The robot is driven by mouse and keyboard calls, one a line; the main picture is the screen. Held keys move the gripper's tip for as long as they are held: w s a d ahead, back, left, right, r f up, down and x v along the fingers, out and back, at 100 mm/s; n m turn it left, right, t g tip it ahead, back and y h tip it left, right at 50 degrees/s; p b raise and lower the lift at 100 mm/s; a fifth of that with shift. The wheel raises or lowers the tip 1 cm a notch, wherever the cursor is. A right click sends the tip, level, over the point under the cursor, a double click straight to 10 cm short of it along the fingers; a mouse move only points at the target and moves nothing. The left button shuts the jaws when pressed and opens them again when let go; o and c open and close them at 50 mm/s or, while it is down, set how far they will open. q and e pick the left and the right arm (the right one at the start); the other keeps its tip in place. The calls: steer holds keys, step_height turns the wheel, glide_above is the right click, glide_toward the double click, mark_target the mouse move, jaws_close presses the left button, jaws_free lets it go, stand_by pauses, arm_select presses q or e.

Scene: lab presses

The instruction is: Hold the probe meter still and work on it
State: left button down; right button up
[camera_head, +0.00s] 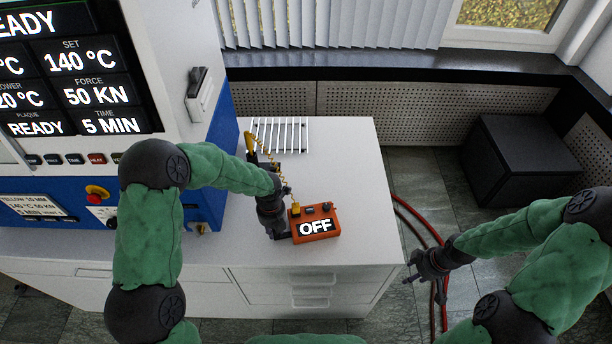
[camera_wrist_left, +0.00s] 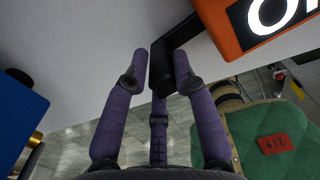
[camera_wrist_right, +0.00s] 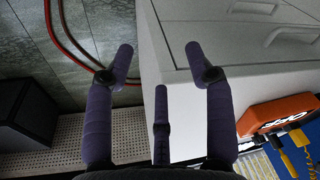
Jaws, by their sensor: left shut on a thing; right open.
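The probe meter is an orange box (camera_head: 322,238) on the white counter near its front edge, with "OFF" on its display. Its orange side and part of the display show in the left wrist view (camera_wrist_left: 222,30); it also shows in the right wrist view (camera_wrist_right: 277,112). A black handle (camera_wrist_left: 180,38) sticks out from its side. My left gripper (camera_head: 284,235) is shut on this handle, its fingers on either side of it in the left wrist view (camera_wrist_left: 162,68). A yellow probe (camera_head: 249,146) stands behind, joined to the meter by a coiled yellow cord (camera_head: 270,160). My right gripper (camera_head: 420,272) is open and empty, right of the counter's front corner.
A white wire rack (camera_head: 280,133) lies at the back of the counter (camera_head: 350,170). A blue and white press (camera_head: 185,80) with lit displays stands at the left. Red hoses (camera_head: 418,222) run down beside the counter. A dark box (camera_head: 525,155) sits on the floor at the right.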

steer(key=w+a+m, duration=0.1)
steer(key=w, duration=0.2)
steer(key=w+a+r+m, duration=0.1)
steer(key=w+m, duration=0.1)
steer(key=w, duration=0.1)
steer(key=w+a+r+m, duration=0.1)
steer(key=w+m, duration=0.1)
steer(key=w, duration=0.1)
steer(key=shift+w+a+r+g, duration=0.2)
steer(key=shift+w+a+g, duration=0.1)
steer(key=shift+w, duration=0.1)
steer(key=w+a+r+m, duration=0.4)
steer(key=w+a+m, duration=0.1)
steer(key=w+a, duration=0.3)
steer(key=m+g, duration=0.2)
steer(key=m, duration=0.6)
glide_toward(296, 205)
steer(key=shift+y, duration=0.3)
steer(key=x, duration=0.9)
steer(key=shift+w+d+f, duration=0.1)
steer(key=shift+d+f, duration=0.15)
steer(key=shift+f, duration=0.05)
jaws_close()
steer(key=shift+r, duration=1.25)
